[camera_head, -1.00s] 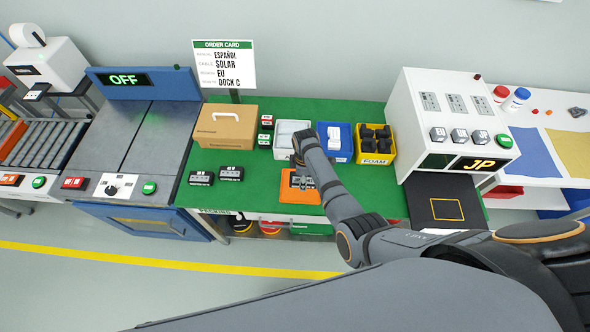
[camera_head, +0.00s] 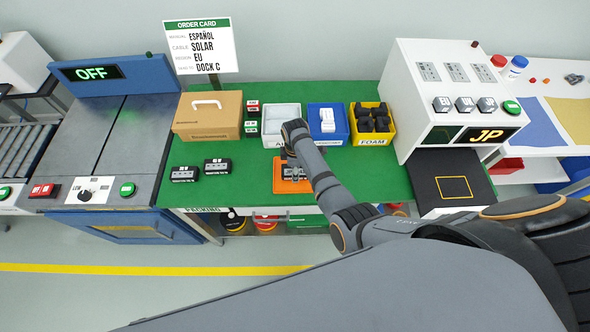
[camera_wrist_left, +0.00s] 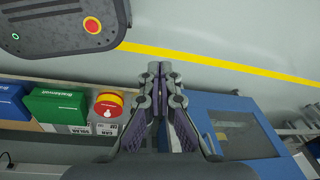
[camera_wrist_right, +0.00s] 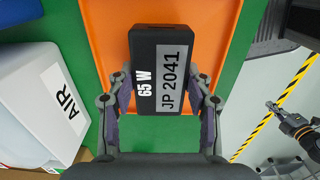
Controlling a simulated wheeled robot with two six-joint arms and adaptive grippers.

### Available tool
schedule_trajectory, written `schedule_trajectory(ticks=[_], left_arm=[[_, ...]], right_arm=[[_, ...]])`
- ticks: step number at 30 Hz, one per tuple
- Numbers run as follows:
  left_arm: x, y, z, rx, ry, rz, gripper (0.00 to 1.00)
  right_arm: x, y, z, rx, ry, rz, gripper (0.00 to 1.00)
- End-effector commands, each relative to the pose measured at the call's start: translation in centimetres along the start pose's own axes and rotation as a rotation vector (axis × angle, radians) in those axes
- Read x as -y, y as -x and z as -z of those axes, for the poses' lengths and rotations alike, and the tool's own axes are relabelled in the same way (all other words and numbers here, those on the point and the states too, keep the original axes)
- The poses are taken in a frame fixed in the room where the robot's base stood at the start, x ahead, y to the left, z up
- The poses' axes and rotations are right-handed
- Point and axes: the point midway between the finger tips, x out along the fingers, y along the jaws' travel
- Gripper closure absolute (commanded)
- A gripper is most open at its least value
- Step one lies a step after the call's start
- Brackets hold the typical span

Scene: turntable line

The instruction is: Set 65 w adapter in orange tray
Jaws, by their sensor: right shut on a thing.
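The 65 W adapter (camera_wrist_right: 160,70), a black block labelled "65 W" and "JP 2041", is held between the fingers of my right gripper (camera_wrist_right: 160,92). It is over the orange tray (camera_wrist_right: 101,22), whose floor shows around it; I cannot tell whether it touches the tray. In the head view, the orange tray (camera_head: 280,186) lies on the green table, partly hidden by my right arm. My left gripper (camera_wrist_left: 159,70) is shut and empty, away from the table over the floor.
Two more black adapters, one at left (camera_head: 185,173) and one beside it (camera_head: 217,166), lie left of the tray. A cardboard box (camera_head: 207,115) stands back left.

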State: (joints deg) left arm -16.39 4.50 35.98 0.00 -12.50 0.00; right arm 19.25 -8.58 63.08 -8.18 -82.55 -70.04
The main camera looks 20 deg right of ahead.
Motion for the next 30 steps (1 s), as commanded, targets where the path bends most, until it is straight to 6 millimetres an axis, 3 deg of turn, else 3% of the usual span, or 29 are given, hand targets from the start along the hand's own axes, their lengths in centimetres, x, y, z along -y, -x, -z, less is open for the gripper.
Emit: schedule_trajectory(ticks=[6,7,11,25,30], left_arm=[[-0.1,-0.2,-2.7,0.039,-0.002,-0.001,1.0],[-0.1,-0.1,-2.8,0.04,-0.002,-0.001,1.0],[-0.1,-0.1,-2.5,0.037,-0.002,0.0,1.0],[0.1,0.2,-1.2,0.018,-0.001,0.0,1.0],[0.3,3.0,-1.0,0.02,-0.001,0.001,1.0]], right_arm=[[-0.1,-0.7,0.0,0.0,0.0,-0.001,1.0],[0.0,-0.6,0.0,0.0,0.0,-0.001,0.45],[0.0,-0.6,0.0,0.0,0.0,0.0,0.27],[0.0,0.2,0.0,0.0,0.0,-0.001,0.26],[0.0,2.9,0.0,0.0,0.0,0.0,0.26]])
